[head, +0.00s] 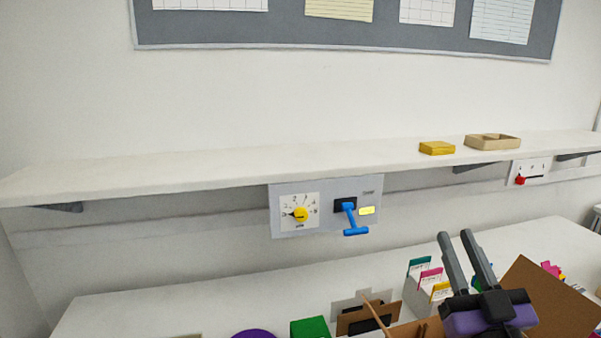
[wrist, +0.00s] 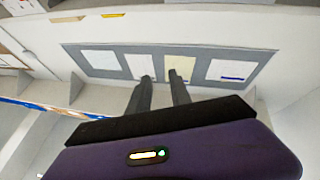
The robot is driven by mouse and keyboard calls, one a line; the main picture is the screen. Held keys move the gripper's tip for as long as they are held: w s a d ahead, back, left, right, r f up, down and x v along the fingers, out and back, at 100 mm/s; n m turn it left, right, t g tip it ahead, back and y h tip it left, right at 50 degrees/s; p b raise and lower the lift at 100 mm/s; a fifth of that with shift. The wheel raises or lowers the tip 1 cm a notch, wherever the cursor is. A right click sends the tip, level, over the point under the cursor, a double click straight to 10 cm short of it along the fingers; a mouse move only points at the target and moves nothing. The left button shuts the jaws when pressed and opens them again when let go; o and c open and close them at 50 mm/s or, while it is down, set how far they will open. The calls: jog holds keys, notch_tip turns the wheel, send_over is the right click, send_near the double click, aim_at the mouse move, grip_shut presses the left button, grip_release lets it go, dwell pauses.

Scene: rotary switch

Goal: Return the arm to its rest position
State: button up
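My gripper (head: 456,240) is at the lower right in the head view, above the desk and below the shelf. Its two grey fingers point up and stand apart with nothing between them. In the wrist view the fingers (wrist: 161,80) also show apart and empty, with the wall board beyond them. The rotary switch (head: 300,214) has a yellow knob on a white dial and sits on a grey panel under the shelf. My gripper is well to the right of it and not touching it.
A blue lever (head: 354,222) sticks out beside the dial. The white shelf (head: 250,168) carries a yellow box (head: 437,148) and a tan tray (head: 507,142). A red slider (head: 520,180) is at right. Files, cardboard and a green box (head: 310,327) crowd the desk near my gripper.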

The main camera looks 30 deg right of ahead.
jog(key=s+a+f+n+y, duration=0.3)
jog(key=s+a+f+y, duration=0.1)
jog(key=a+f, duration=0.25)
jog(key=s+a+f+n+y, duration=0.2)
jog(key=s+a+f+y, duration=0.15)
jog(key=a+f, duration=0.35)
jog(key=s+a+f+g+y, duration=0.1)
jog(key=s+a+f+g, duration=0.2)
jog(key=s, duration=0.5)
jog(key=s+a+f+m+g+y, duration=0.1)
jog(key=s+a+f+g, duration=0.2)
jog(key=s+a+f, duration=0.3)
jog(key=shift+s+f+y, duration=0.35)
jog(key=shift+s+f, duration=0.55)
jog(key=shift+s, duration=0.1)
jog(key=shift+a, duration=0.1)
